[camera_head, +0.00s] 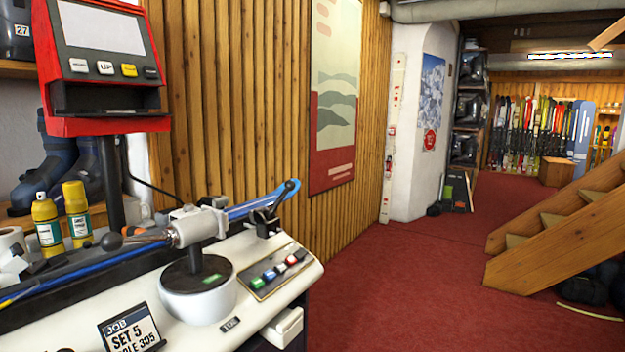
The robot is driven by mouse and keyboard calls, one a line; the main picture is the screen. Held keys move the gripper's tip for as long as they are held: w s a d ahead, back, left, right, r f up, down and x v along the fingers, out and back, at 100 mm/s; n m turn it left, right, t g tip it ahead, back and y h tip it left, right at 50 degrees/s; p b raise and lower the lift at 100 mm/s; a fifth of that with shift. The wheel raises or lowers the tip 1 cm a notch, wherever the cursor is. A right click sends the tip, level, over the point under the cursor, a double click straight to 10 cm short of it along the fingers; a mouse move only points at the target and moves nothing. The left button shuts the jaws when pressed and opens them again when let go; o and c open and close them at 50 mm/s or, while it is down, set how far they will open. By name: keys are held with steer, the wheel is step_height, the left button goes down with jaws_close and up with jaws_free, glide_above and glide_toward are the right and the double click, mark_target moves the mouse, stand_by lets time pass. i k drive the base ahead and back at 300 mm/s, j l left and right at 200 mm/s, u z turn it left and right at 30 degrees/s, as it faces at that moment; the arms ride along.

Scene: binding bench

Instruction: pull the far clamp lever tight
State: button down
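A bench (250,250) with a white top stands at the left. A long blue ski (255,205) lies along it, its tip up at the far end. A small black clamp (264,222) sits by the ski near the bench's far end. A dark lever-like part slants up from it toward the ski tip; whether it is tight I cannot tell. A grey metal housing (197,226) on a black post over a round white base (200,295) stands mid-bench. A dark ball knob (111,241) shows left of the housing. My gripper is not in view.
A red button console (100,65) rises behind the bench. Yellow bottles (47,222) stand at the left. A job card (132,331) and a coloured-button panel (280,273) are on the bench. Red carpet (400,280) is clear to the right, up to wooden stairs (560,235).

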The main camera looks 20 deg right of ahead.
mark_target(290, 185)
steer(key=l, duration=0.4)
steer(key=k+l, duration=0.15)
steer(key=l, duration=0.3)
steer(key=l+u, duration=0.1)
steer(key=l, duration=0.3)
steer(key=k+l, duration=0.15)
steer(key=l, duration=0.3)
steer(key=k+l+u, duration=0.1)
steer(key=l, duration=0.3)
steer(key=i+l, duration=0.15)
steer(key=i, duration=0.6)
steer(key=i+l+z, duration=0.1)
steer(key=i, duration=0.65)
steer(key=i+l, duration=0.2)
steer(key=i, duration=0.55)
